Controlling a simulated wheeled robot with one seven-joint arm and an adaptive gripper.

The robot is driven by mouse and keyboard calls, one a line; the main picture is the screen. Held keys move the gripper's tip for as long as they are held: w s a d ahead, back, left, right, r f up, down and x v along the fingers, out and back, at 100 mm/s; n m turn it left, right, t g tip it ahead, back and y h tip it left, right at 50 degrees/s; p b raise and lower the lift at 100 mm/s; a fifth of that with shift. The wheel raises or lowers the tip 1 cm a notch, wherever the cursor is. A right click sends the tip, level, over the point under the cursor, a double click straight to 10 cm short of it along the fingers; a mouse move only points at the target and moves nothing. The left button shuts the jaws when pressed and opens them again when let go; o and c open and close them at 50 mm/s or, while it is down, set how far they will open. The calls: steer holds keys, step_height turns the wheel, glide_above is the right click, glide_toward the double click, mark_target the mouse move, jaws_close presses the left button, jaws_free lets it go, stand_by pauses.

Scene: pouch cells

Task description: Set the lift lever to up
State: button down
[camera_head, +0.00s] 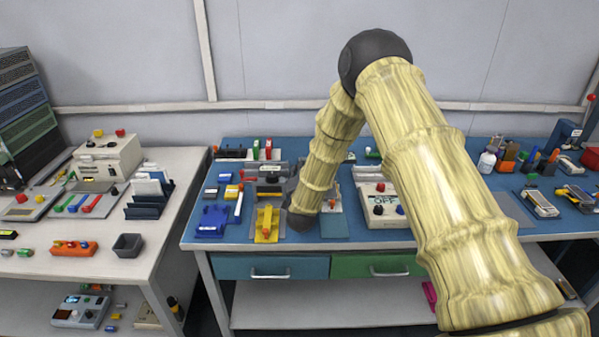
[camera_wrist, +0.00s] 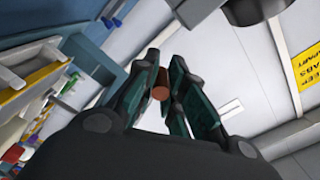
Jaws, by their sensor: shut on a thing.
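My gripper (camera_wrist: 162,72) shows in the wrist view with its two dark teal fingers closed around a small red-brown round knob (camera_wrist: 160,93). I take this knob to be the end of the lift lever; the rest of the lever is hidden behind the fingers and palm. In the head view my arm reaches down to the blue bench, and its dark wrist end is beside the yellow fixture (camera_head: 267,224). The fingertips and the lever cannot be made out clearly there, so the lever's up or down position cannot be told.
The blue bench (camera_head: 225,160) is crowded around my wrist. A blue block (camera_head: 212,221) lies left of the yellow fixture, and a white control box (camera_head: 384,207) stands to the right. A white table (camera_head: 75,222) with bins and tools stands at left.

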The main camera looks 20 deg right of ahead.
steer(key=shift+w+r+m+b, duration=0.1)
steer(key=shift+r+m+b, duration=0.35)
steer(key=shift+b, duration=0.2)
steer(key=r+m+b, duration=0.1)
steer(key=m+b, duration=0.1)
steer(key=b, duration=0.1)
steer(key=shift+a+r+m, duration=0.15)
steer(key=shift+r+m, duration=0.05)
steer(key=shift+m, duration=0.15)
step_height(320, 180, up, 2)
steer(key=m+b, duration=0.1)
steer(key=b, duration=0.1)
steer(key=m+b, duration=0.1)
steer(key=m, duration=0.1)
steer(key=shift+r+b, duration=0.25)
steer(key=shift+b, duration=0.15)
steer(key=shift+d+r+m+b, duration=0.2)
steer(key=shift+r+m+b, duration=0.4)
steer(key=shift+m, duration=0.2)
steer(key=c, duration=1.4)
jaws_free()
steer(key=shift+c, duration=0.2)
steer(key=shift+f, duration=0.15)
